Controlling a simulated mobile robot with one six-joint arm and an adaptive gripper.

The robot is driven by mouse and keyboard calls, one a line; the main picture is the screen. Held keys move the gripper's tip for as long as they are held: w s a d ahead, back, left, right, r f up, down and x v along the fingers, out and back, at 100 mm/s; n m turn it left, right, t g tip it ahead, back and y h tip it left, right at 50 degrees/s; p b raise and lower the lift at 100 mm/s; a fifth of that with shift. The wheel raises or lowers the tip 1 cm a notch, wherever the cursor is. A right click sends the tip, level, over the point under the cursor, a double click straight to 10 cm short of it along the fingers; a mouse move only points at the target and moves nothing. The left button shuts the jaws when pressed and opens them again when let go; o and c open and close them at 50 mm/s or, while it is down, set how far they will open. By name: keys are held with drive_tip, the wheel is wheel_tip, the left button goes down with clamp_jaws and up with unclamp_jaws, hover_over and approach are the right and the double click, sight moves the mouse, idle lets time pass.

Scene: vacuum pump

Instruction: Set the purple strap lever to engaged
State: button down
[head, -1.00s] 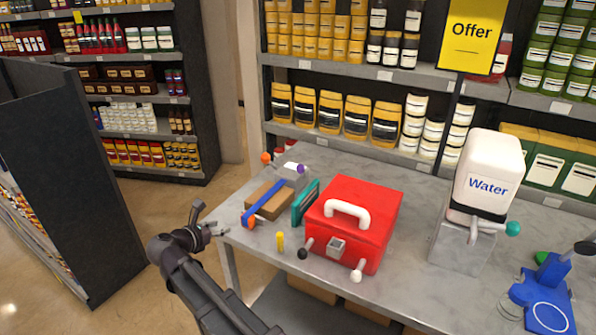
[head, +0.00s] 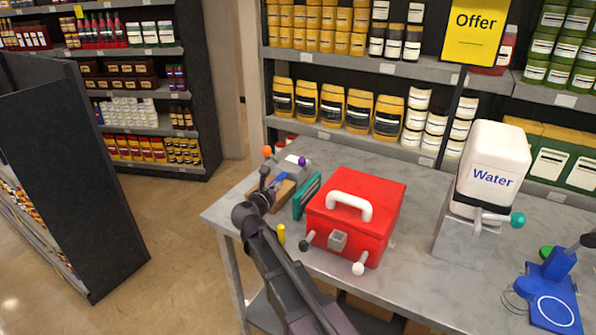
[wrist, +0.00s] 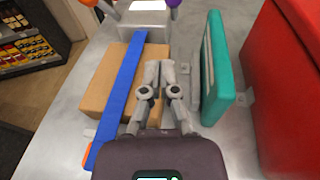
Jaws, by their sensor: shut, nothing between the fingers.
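The purple knob (head: 302,160) of the strap lever is at the right side of a small pale grey box near the table's back left. In the wrist view only the lower part of the purple knob (wrist: 173,3) shows, at the top edge. My gripper (wrist: 160,68) is shut and empty, with its fingers over the brown block and pointing toward the pale box (wrist: 143,18). In the head view my gripper (head: 265,172) is short of the purple knob and to its left. A blue strap (wrist: 120,95) lies across the brown block (wrist: 105,75).
An orange knob (head: 267,150) is left of the pale box. A teal panel (head: 307,195) stands right of the block, beside a red case (head: 360,225) with a white handle. A yellow peg (head: 281,234) stands near the front edge. A water container (head: 490,170) is further right.

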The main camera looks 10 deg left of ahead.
sight(303, 165)
drive_tip(key=shift+n+t, duration=0.3)
drive_tip(key=shift+w+d+r, duration=0.1)
drive_tip(key=shift+w+d, duration=0.55)
drive_tip(key=shift+d, duration=0.25)
drive_tip(key=shift+w+d+r, duration=0.1)
drive_tip(key=shift+w+d, duration=0.5)
drive_tip(key=shift+d, duration=0.3)
drive_tip(key=b+x, duration=0.1)
drive_tip(key=x, duration=0.9)
drive_tip(key=shift+b, duration=0.3)
drive_tip(key=shift+a, duration=0.25)
